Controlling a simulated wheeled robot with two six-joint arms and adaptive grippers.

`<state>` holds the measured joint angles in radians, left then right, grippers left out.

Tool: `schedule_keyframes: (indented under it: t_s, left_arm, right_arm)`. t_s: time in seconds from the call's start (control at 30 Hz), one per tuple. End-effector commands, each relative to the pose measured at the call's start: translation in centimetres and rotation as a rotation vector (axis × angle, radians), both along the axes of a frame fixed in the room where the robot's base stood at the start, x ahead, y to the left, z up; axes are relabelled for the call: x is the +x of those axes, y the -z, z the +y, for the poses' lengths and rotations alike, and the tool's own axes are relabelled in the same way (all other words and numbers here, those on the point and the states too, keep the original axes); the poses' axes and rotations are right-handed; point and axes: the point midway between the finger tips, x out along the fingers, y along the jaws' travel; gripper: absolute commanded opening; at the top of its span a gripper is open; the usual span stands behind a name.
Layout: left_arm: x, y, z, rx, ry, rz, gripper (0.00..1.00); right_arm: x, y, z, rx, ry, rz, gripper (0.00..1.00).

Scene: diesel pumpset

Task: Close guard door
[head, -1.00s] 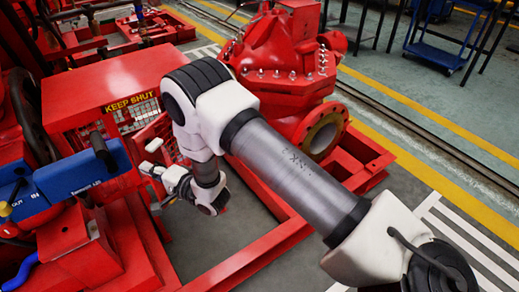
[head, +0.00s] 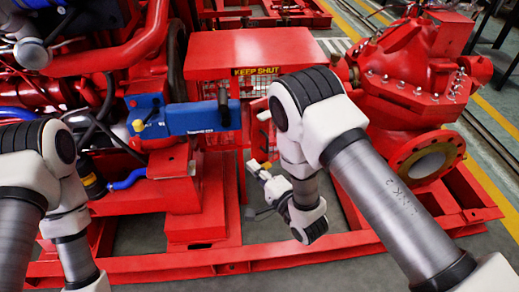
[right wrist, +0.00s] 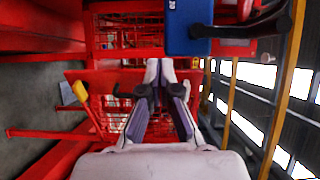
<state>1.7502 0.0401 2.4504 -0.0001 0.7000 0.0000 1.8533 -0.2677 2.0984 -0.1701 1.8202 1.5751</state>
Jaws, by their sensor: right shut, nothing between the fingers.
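The red guard (head: 225,55) has a flat top and a yellow "KEEP SHUT" label. Its red guard door (head: 262,135) seems to stand out from the front, partly hidden by my right arm; how far it is open is hard to tell. In the right wrist view a red mesh panel (right wrist: 108,115), apparently the door, lies around and behind the fingers. My right gripper (head: 258,168) is shut and empty, low in front of the guard; its fingertips (right wrist: 160,68) are together over the red mesh. Contact with the door cannot be told. My left gripper is out of view.
A blue control box (head: 205,117) sits close left of the guard. The red pump (head: 410,75) with its open flange (head: 428,160) is to the right. The red base rail (head: 300,258) runs along the front. A yellow handle (right wrist: 80,92) shows beside the mesh.

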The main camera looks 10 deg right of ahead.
Motion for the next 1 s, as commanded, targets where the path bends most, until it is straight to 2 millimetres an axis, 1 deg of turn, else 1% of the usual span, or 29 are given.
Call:
schedule_keyframes:
  t_s: [0.03,0.07,0.1,0.17,0.23,0.3,0.4,0.47,0.57,0.67,1.0]
  left_arm:
    - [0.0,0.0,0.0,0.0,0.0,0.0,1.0]
    - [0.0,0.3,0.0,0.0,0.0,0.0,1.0]
    - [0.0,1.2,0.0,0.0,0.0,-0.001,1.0]
    - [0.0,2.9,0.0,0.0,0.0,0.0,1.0]
    - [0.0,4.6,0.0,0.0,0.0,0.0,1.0]
    - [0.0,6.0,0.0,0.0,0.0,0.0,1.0]
    - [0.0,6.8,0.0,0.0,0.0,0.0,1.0]
    - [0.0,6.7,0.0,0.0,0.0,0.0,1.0]
    - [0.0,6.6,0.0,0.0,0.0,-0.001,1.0]
    - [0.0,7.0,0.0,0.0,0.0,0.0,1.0]
    - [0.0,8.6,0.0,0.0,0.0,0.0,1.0]
  right_arm:
    - [-0.8,0.7,0.5,-0.026,-0.037,0.025,0.0]
    - [-1.2,1.2,0.3,-0.041,-0.058,0.042,0.0]
    - [-1.4,1.9,-0.7,-0.053,-0.072,0.059,0.0]
    - [-1.3,2.2,-2.6,-0.054,-0.078,0.067,0.0]
    - [-1.0,1.9,-4.9,-0.035,-0.068,0.061,0.0]
    - [-0.5,1.0,-7.2,0.001,-0.038,0.041,0.0]
    - [0.5,-0.4,-9.3,0.031,0.011,0.002,0.0]
    - [0.8,-0.9,-9.2,0.029,0.011,-0.005,0.0]
    - [1.8,-1.1,-8.7,0.028,0.007,-0.005,0.0]
    - [3.4,-1.1,-7.9,0.027,0.007,-0.008,0.0]
    - [10.2,-1.0,-4.9,0.028,0.009,-0.007,0.0]
